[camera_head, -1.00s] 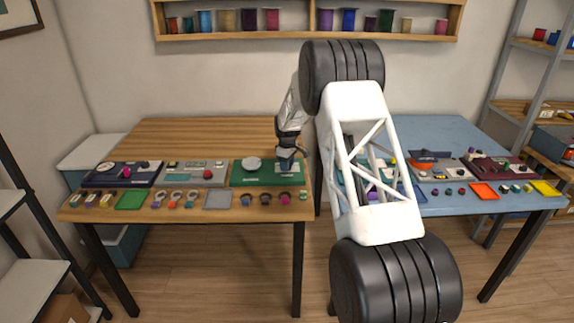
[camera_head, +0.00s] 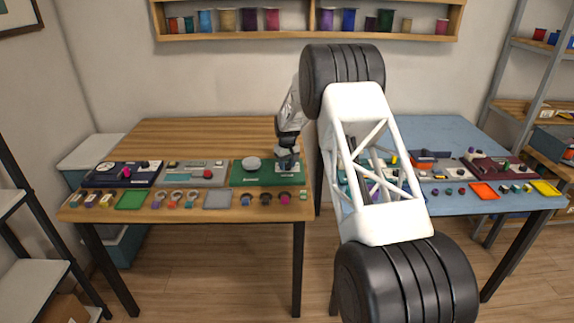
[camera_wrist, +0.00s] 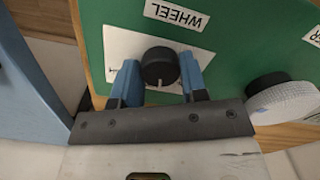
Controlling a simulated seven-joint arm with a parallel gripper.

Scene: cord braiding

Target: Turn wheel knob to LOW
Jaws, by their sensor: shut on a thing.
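The wheel knob (camera_wrist: 160,66) is a round black knob with a pale pointer mark, on a white plate below a "WHEEL" label (camera_wrist: 176,14) on the green panel (camera_wrist: 120,14). In the wrist view my gripper (camera_wrist: 160,80) has its two blue fingers on either side of the knob, shut on it. The pointer mark points toward the gripper's base. The LOW marking cannot be read. In the head view my gripper (camera_head: 287,168) is at the right end of the green panel (camera_head: 250,182), and the knob is hidden behind it.
A blue surface (camera_wrist: 25,75) lies at the left. Other panels, such as the grey one (camera_head: 180,180), and several small rings and trays line the wooden table (camera_head: 200,135).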

